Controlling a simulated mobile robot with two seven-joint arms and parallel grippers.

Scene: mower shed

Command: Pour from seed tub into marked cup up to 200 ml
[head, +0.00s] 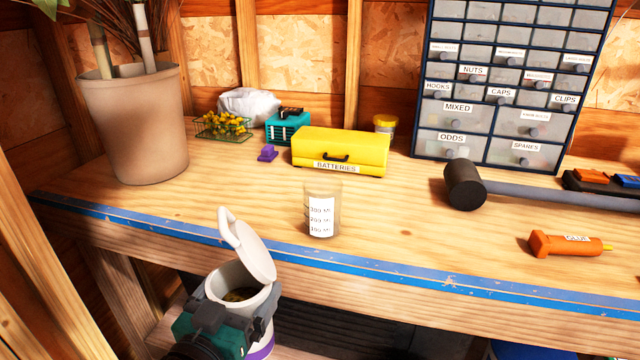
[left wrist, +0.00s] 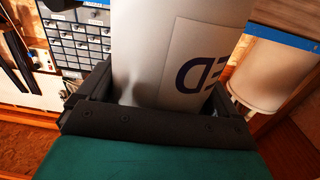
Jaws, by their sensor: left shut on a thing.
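The seed tub (head: 262,300) is a white tub with its lid (head: 258,258) tipped up open and dark contents inside. It is in front of the bench's blue edge, low in the head view. My left gripper (head: 225,325) is shut on its side. In the left wrist view the tub (left wrist: 165,60) fills the space between the fingers (left wrist: 145,100), with the letters "ED" on its label. The marked cup (head: 322,212) is clear, with a white scale label, and stands upright near the bench's front edge. It looks empty. My right gripper is not in view.
A yellow batteries box (head: 340,150) stands behind the cup. A large plant pot (head: 133,125) stands at the left. The bench (head: 210,210) is clear around the cup.

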